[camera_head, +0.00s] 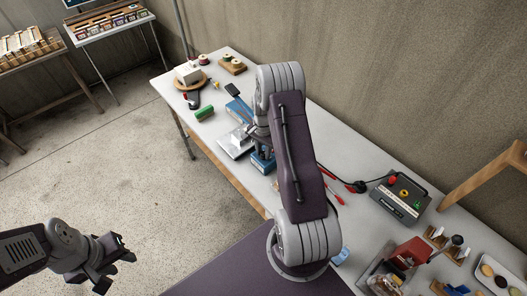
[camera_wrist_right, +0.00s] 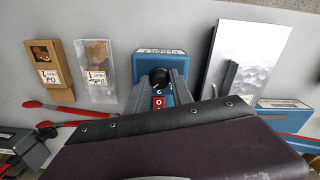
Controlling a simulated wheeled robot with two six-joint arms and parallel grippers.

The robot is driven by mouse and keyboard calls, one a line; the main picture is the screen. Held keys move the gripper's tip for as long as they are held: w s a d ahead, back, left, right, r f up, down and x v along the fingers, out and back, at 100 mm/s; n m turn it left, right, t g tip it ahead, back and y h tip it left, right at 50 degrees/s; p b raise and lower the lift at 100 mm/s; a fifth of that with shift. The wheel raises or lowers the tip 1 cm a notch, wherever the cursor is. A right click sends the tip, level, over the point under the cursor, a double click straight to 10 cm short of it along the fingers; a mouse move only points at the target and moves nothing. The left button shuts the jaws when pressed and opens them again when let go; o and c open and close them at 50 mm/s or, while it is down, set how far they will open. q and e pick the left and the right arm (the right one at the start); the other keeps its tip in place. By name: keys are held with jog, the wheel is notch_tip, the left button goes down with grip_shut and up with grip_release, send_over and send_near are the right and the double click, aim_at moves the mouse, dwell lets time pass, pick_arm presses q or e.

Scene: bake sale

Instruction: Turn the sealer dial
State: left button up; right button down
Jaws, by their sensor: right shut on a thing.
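The blue sealer (camera_wrist_right: 146,65) lies at the top centre of the right wrist view, with its black round dial (camera_wrist_right: 159,77) on top and a small red panel below it. In the head view the sealer (camera_head: 262,164) shows as a blue block near the table's front edge, partly hidden by my right arm. My right gripper (camera_wrist_right: 159,87) is over the sealer with its grey fingers on both sides of the dial, shut on it. My left gripper (camera_head: 115,262) hangs open and empty over the floor, away from the table.
A silver plate (camera_head: 236,143) lies close beside the sealer. Red-handled tools (camera_wrist_right: 60,106) and two small packs (camera_wrist_right: 98,70) lie on its other side. A grey box (camera_head: 400,199) with a cable stands further right. A green roll (camera_head: 204,113) lies towards the far end.

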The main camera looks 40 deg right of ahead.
aim_at(263, 153)
jog(key=shift+s+m, duration=0.1)
jog(key=shift+m, duration=0.2)
dwell(0.4)
jog(key=c, duration=1.4)
grip_release()
notch_tip(263, 153, up, 9)
jog(key=shift+b, duration=0.55)
